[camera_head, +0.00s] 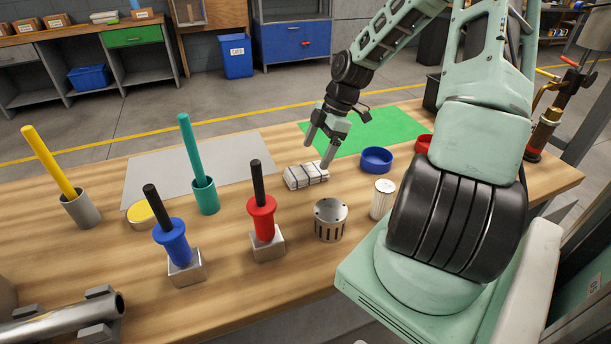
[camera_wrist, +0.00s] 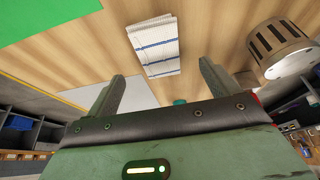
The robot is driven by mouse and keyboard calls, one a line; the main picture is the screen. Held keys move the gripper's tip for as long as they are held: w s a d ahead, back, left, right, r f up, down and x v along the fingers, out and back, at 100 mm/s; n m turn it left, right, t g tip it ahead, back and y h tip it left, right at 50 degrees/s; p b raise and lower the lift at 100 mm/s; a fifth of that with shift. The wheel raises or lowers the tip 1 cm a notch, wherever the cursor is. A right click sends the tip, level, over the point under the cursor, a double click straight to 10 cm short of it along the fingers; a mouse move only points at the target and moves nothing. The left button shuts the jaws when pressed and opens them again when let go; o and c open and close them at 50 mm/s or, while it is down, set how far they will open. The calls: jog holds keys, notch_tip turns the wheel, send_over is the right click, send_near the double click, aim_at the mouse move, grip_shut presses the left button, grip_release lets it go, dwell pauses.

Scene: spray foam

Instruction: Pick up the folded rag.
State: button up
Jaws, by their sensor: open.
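The folded rag (camera_head: 306,175) is white with dark stripes and lies flat on the wooden table, near the middle. In the wrist view the rag (camera_wrist: 155,45) shows blue stripes and lies beyond the fingertips, roughly between their lines. My gripper (camera_head: 320,148) is open and empty, above and just behind the rag in the head view. The open fingers also show in the wrist view (camera_wrist: 165,85), with a wide gap between them. I see no contact between fingers and rag.
A slotted metal cylinder (camera_head: 330,220), a white ribbed cylinder (camera_head: 382,199) and a blue ring-shaped dish (camera_head: 376,160) stand close to the rag. A green mat (camera_head: 385,130) and grey mat (camera_head: 150,172) lie behind.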

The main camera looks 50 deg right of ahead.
aim_at(307, 170)
jog(key=x, duration=0.6)
jog(key=shift+w+a+f, duration=0.1)
jog(key=shift+w+f, duration=0.1)
jog(key=shift+f, duration=0.05)
jog(key=c, duration=1.1)
